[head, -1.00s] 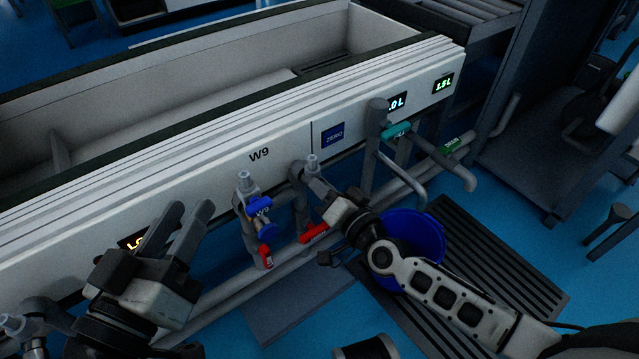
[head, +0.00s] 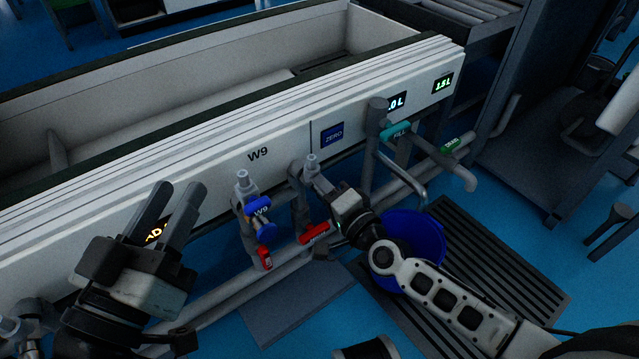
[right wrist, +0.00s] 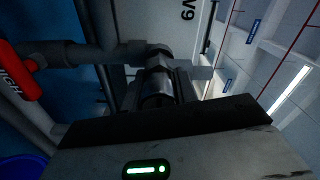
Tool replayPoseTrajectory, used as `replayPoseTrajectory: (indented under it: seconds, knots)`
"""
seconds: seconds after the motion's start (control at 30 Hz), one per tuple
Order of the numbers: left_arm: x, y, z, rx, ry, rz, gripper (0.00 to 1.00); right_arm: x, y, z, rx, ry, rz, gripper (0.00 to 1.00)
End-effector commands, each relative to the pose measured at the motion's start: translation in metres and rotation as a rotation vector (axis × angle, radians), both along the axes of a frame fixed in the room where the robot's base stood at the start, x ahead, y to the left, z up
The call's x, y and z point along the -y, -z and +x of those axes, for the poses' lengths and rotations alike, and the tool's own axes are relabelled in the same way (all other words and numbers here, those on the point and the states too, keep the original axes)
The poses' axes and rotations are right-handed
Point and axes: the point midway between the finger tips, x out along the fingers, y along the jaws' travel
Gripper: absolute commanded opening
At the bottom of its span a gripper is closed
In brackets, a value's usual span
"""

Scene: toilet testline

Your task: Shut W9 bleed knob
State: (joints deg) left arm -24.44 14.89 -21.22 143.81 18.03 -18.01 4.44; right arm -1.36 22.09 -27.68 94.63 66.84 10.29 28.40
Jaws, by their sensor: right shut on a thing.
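The W9 label (head: 258,154) is on the white trough front. Below it are a blue W9 handle (head: 258,207) and a blue round knob (head: 267,231) on grey pipework. My right gripper (head: 320,182) reaches in from the lower right to the fitting (head: 311,161) right of these. In the right wrist view it is shut on a dark round knob (right wrist: 158,86) at a grey pipe fitting; the fingers partly hide the knob, so its turn cannot be told. My left gripper (head: 170,195) is open and empty in front of the trough, fingers apart.
A red handle (head: 314,233) lies just below my right gripper; another red handle (head: 264,257) hangs at left. A teal FILL handle (head: 396,132) and green DRAIN handle (head: 451,145) are to the right. A blue bucket (head: 428,228) stands behind my right arm.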

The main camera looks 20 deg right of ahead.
Motion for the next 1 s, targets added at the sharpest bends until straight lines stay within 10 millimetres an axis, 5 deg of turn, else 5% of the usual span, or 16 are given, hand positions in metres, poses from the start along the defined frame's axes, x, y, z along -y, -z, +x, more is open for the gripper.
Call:
replayPoseTrajectory:
  seconds: [0.27, 0.3, 0.37, 1.0]
  knots:
    - [0.0001, -0.0002, -0.0001, 0.000, 0.000, -0.001, 0.36, -0.0003, 0.0015, -0.0012, -0.004, -0.001, 0.001, 0.06]
    - [0.0001, -0.0002, -0.0001, -0.001, 0.000, -0.001, 0.36, -0.0003, 0.0014, -0.0012, -0.004, -0.001, 0.001, 0.40]
    - [0.0002, 0.0000, -0.0003, -0.001, 0.000, -0.002, 0.36, -0.0002, 0.0013, -0.0010, -0.004, -0.001, 0.001, 0.51]
    - [0.0001, 0.0021, -0.0006, -0.006, -0.001, -0.005, 0.36, 0.0027, -0.0023, -0.0061, 0.007, -0.008, 0.000, 0.51]
